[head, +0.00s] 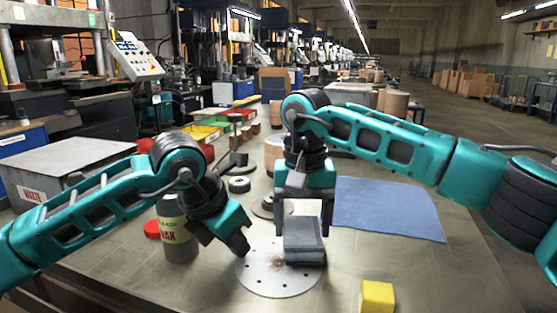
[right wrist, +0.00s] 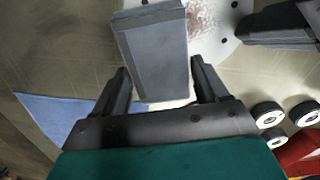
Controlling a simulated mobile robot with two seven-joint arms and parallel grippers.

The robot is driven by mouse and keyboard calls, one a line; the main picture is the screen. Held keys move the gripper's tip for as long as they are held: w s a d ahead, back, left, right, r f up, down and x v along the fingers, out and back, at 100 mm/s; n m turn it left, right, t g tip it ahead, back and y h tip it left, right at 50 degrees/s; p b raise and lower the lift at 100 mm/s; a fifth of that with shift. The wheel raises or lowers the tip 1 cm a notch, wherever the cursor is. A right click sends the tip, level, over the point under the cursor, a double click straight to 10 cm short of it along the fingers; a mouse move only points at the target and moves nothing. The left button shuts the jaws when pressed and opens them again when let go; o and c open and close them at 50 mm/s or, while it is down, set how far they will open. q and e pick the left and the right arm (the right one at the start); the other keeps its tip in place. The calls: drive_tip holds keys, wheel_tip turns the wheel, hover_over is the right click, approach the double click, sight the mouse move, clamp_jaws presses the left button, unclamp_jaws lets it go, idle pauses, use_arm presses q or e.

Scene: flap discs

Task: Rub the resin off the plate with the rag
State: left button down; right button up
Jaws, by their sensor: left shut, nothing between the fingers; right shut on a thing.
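The round pale plate (head: 262,284) with small holes around its rim lies on the table. A reddish-brown resin patch (head: 277,265) marks its middle and also shows in the right wrist view (right wrist: 207,22). My left gripper (head: 243,250) is shut and empty at the plate's upper left edge.
A grey bottle (head: 180,240) with a cream label stands left of the plate, near a red lid (head: 152,229). A blue cloth (head: 385,208) lies flat at right. A yellow block (head: 377,297) sits at the front. Dark discs (head: 239,185) and coloured bins (head: 205,133) are behind.

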sight(296, 238)
drive_tip(key=shift+f, duration=0.7)
drive_tip(key=shift+s, duration=0.1)
